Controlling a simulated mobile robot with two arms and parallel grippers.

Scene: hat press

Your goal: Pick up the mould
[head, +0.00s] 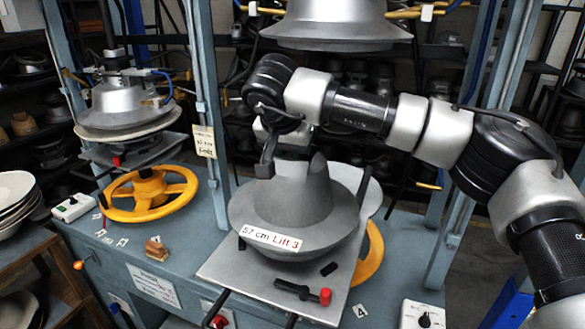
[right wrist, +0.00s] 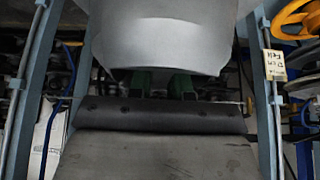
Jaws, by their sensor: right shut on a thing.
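The mould (head: 290,205) is a grey, hat-shaped form with a wide brim and a pointed crown, labelled "57 cm Lift 3". It is upright over a flat metal plate (head: 225,262); I cannot tell whether it touches the plate. In the right wrist view, green fingertips (right wrist: 162,82) show partly behind a pale grey curved surface that looks like the mould (right wrist: 170,35). My left gripper is not in view.
An upper press head (head: 335,22) hangs above the mould. Blue posts (head: 208,100) stand to either side. A second press with a yellow handwheel (head: 150,194) is on the left. A black clamp with a red knob (head: 325,296) lies at the plate's front.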

